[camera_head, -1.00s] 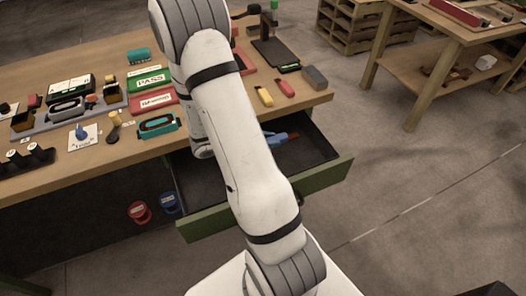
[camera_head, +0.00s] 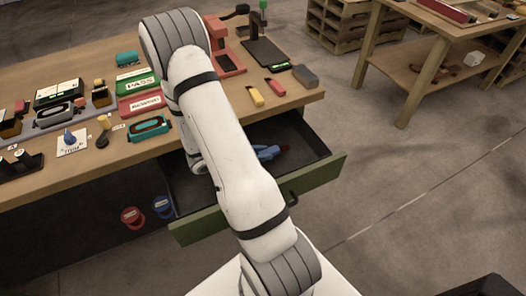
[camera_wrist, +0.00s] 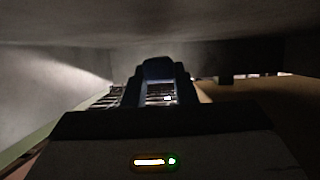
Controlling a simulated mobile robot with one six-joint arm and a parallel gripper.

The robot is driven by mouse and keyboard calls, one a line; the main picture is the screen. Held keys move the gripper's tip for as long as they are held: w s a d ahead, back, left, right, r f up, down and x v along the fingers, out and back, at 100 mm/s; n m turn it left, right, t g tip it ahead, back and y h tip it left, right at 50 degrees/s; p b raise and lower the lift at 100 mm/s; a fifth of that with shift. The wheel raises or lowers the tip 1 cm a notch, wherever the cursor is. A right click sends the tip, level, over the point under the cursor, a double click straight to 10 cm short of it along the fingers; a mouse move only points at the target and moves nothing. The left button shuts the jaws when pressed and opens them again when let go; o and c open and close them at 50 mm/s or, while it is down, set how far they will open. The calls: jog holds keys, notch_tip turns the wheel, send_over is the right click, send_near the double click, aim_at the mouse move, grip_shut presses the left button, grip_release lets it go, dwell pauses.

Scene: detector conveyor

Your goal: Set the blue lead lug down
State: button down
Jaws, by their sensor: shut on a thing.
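A blue piece with a dark reddish end (camera_head: 268,152), which looks like the blue lead lug, shows past the right side of my forearm, inside the open drawer's outline (camera_head: 320,178). My forearm hides my fingertips in the head view. In the dark wrist view, my gripper (camera_wrist: 163,92) is shut on a dark bluish piece (camera_wrist: 163,68). The wrist view is too dim to tell whether that piece touches the drawer floor.
The drawer's green front and side walls surround this space. Red (camera_head: 132,217) and blue (camera_head: 162,207) spools hang below.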

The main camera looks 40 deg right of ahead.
jog(key=shift+f, duration=0.25)
jog(key=c, duration=1.2)
grip_release()
jog(key=shift+s, duration=0.1)
jog(key=shift+o, duration=0.2)
jog(key=shift+r, duration=0.2)
jog(key=v, duration=1.2)
jog(key=shift+r+p, duration=0.4)
jog(key=shift+p, duration=0.05)
